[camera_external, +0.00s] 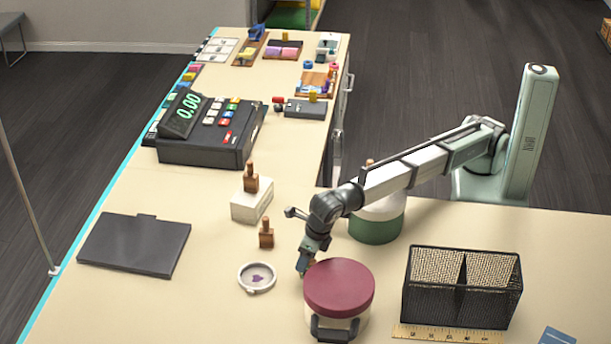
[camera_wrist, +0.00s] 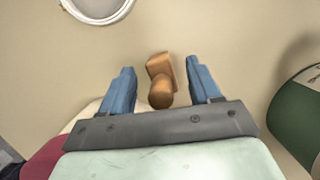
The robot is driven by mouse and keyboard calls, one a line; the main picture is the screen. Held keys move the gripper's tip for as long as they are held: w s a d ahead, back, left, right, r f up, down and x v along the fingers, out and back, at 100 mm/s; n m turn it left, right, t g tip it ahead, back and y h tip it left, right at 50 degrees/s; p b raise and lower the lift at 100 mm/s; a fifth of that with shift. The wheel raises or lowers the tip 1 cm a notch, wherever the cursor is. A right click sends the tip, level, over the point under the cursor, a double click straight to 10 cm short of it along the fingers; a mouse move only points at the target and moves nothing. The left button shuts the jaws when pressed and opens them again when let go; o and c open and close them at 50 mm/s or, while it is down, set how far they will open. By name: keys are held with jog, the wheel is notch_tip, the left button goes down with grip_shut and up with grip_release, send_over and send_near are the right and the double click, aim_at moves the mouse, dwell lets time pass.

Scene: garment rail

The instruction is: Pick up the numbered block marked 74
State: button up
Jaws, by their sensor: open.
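No number 74 is readable in either view, so I cannot tell which block is marked 74. My gripper (camera_external: 305,264) is low over the counter, just left of the maroon-lidded round box. Its two blue fingers (camera_wrist: 160,68) are spread apart in the wrist view. A small wooden piece with a rounded knob (camera_wrist: 160,88) shows between the fingers, not gripped. It looks like the small wooden stamp (camera_external: 266,234) left of my gripper in the external view. Another wooden stamp (camera_external: 251,178) stands on a white block (camera_external: 252,206).
A maroon-lidded box (camera_external: 339,288) stands close right of my gripper. A green-and-white container (camera_external: 377,220) is behind it, under my arm. A round white dish (camera_external: 257,278) lies to the left. A black mesh organizer (camera_external: 463,287), cash register (camera_external: 205,146) and dark clipboard (camera_external: 134,244) stand farther off.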

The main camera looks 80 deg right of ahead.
jog(key=shift+f, duration=0.1)
jog(key=shift+c, duration=0.3)
grip_shut()
